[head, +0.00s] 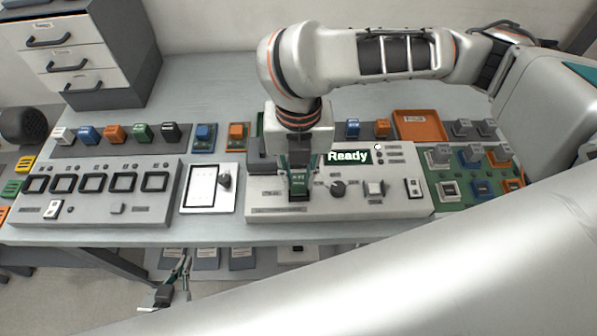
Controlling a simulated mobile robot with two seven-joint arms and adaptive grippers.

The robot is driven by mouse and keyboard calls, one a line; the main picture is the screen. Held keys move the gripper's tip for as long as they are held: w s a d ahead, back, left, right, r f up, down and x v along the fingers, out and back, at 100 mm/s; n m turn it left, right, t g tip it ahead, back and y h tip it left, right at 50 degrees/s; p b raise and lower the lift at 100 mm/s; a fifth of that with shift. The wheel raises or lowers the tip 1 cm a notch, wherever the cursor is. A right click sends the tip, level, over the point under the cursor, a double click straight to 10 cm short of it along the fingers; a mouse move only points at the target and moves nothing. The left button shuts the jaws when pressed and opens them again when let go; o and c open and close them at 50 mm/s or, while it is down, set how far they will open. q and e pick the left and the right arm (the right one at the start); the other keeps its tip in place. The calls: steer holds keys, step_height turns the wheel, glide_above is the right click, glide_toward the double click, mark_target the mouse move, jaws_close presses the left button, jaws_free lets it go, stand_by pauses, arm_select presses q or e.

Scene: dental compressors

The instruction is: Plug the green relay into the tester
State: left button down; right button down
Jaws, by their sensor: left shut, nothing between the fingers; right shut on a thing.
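The tester (390,207) is a pale panel with a display (348,157) reading "Ready", a knob and switches, on the middle of the bench. My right gripper (300,178) points down over the tester's left part. It is shut on a green relay (299,192) with small white print. The relay hides what lies under it, so I cannot tell whether it is seated in a socket or just above one. My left gripper (170,290) is shut and empty, low at the front left, below the bench edge.
A row of coloured relays, including another green one (141,133), stands behind a panel with several square sockets (95,208). A tablet (209,190) lies left of the tester. An orange tray (420,125) and a green board (460,200) with relays are at right.

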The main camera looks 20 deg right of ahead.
steer(key=shift+f, duration=0.2)
steer(key=c, duration=1.4)
jaws_free()
step_height(320, 180, up, 3)
steer(key=p, duration=0.3)
steer(key=shift+f+p, duration=0.1)
steer(key=shift+p, duration=0.3)
steer(key=shift+r, duration=0.95)
step_height(320, 180, up, 2)
steer(key=shift+r, duration=0.15)
